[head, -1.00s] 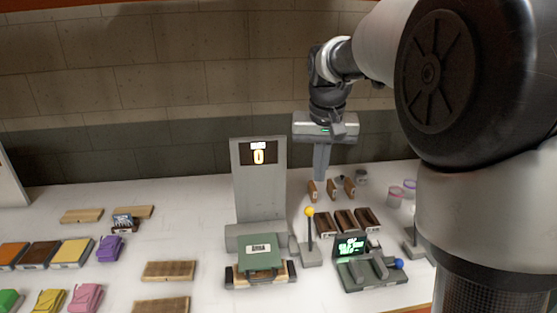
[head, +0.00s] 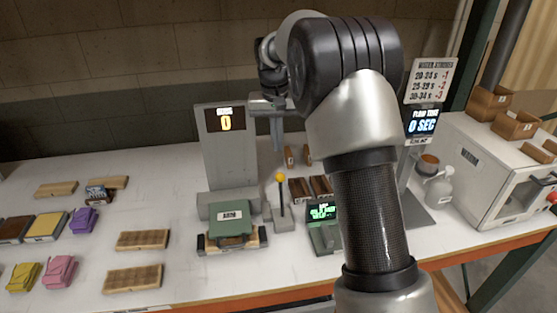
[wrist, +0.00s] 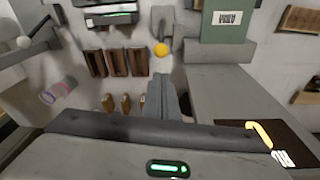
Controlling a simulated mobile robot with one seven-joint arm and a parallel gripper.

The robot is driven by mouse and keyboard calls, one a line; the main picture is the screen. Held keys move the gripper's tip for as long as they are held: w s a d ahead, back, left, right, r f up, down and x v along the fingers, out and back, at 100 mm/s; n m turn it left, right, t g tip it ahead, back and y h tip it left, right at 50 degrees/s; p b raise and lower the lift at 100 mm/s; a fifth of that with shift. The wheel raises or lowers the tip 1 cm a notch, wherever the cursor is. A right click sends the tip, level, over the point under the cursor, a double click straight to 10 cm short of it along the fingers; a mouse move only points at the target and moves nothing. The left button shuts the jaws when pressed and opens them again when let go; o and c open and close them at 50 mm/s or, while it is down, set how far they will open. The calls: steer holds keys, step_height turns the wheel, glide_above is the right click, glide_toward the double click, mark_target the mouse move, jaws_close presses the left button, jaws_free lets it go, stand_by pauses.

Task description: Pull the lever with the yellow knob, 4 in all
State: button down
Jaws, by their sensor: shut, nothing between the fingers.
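The lever has a round yellow knob (head: 280,178) on a thin dark stalk, upright on a grey base (head: 284,220). My gripper (head: 277,148) points down just above and behind the knob in the head view, its fingers shut and empty. In the wrist view the yellow knob (wrist: 160,49) lies just beyond the tips of my shut gripper (wrist: 163,80), and they look apart. The exact gap in depth cannot be told.
A green block (head: 231,220) sits in front of the tower, left of the lever. Brown trays (head: 310,188) and a device with a green-lit screen (head: 322,212) stand to the right. Wooden boards (head: 143,240) lie left. A white oven-like box (head: 500,175) stands far right.

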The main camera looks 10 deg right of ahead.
step_height(320, 180, down, 10)
steer(key=w, duration=0.1)
steer(key=shift+w+d+r, duration=0.15)
steer(key=shift+d, duration=0.2)
stand_by(0.3)
